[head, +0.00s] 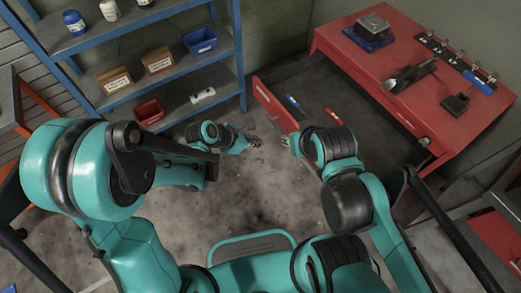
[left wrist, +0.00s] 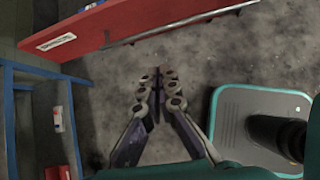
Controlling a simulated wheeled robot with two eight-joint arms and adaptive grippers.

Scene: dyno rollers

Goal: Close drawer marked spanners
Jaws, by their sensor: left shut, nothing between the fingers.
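A red drawer (head: 272,104) stands pulled out from the red workbench (head: 440,70). Its front panel carries a pale label too small to read. A blue-handled tool (head: 293,102) and a red-handled tool (head: 333,115) lie in it. In the left wrist view the drawer's red front (left wrist: 130,22) crosses the top, with a white label (left wrist: 57,42) and a metal handle bar. My left gripper (head: 258,143) is shut and empty, apart from the drawer front; its closed fingertips (left wrist: 158,70) point toward it. My right gripper (head: 287,140) is near the drawer's front end; its fingers are too small to judge.
A blue shelf rack (head: 150,30) with boxes, a blue bin (head: 199,40) and a red bin (head: 149,111) stands at the left. A vice and several tools lie on the workbench top. The grey floor between rack and drawer is clear.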

